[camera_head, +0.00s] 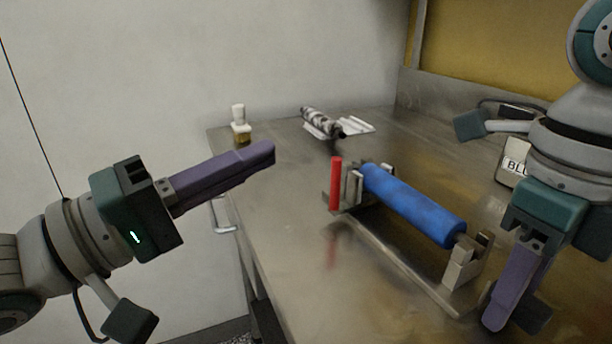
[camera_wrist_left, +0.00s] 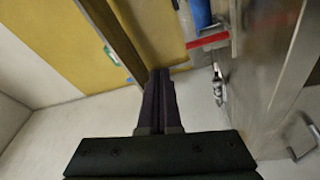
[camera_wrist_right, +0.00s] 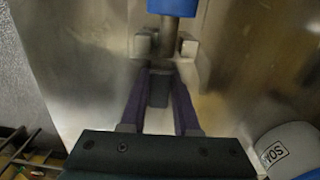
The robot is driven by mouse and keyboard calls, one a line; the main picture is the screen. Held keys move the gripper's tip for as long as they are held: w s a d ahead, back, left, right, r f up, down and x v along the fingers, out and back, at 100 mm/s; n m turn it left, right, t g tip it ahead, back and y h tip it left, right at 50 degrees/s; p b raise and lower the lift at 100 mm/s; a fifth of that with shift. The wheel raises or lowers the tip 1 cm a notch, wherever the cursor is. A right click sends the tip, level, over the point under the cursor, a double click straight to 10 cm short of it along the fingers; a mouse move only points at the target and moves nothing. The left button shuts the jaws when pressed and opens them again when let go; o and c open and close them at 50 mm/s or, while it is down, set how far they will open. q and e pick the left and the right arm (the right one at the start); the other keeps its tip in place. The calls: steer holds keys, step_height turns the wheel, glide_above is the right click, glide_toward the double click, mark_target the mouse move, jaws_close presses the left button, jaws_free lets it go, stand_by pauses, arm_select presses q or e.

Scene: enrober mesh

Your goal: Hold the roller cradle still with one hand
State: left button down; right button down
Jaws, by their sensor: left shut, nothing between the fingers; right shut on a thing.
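The roller cradle (camera_head: 400,258) is a metal frame on the steel table. It carries a blue roller (camera_head: 412,205) between its end posts, and a red upright bar (camera_head: 335,184) stands at its far left end. My right gripper (camera_head: 497,318) is at the cradle's near right end. In the right wrist view its fingers (camera_wrist_right: 160,80) are shut on a small dark tab (camera_wrist_right: 159,92) at that end, below the roller's shaft. My left gripper (camera_head: 270,152) is shut and empty, in the air left of the cradle. The left wrist view shows its fingers together (camera_wrist_left: 160,78).
A small bottle with a white cap (camera_head: 240,125) stands at the table's far left corner. A dark-and-white patterned roll (camera_head: 322,122) lies on white sheets behind the cradle. The steel table (camera_head: 285,215) is bare left of the cradle.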

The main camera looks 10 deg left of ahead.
arm_select(q)
steer(key=a+f+n+y, duration=0.4)
steer(key=a+f+n, duration=0.1)
steer(key=shift+t, duration=0.4)
steer(key=x, duration=1)
steer(key=shift+w+d+r, duration=0.1)
steer(key=shift+w+d, duration=0.1)
steer(key=shift+d, duration=0.05)
steer(key=shift+s+d, duration=0.3)
steer(key=shift+d, duration=0.25)
steer(key=shift+s+d, duration=0.3)
steer(key=shift+d, duration=0.3)
steer(key=shift+s+d, duration=0.25)
steer(key=shift+d, duration=0.4)
steer(key=s+d, duration=0.2)
steer(key=s, duration=0.1)
steer(key=s+d, duration=0.3)
steer(key=s, duration=0.1)
steer(key=s+d, duration=0.2)
steer(key=s, duration=0.2)
steer(key=shift+d, duration=0.3)
arm_select(e)
steer(key=shift+a, duration=0.1)
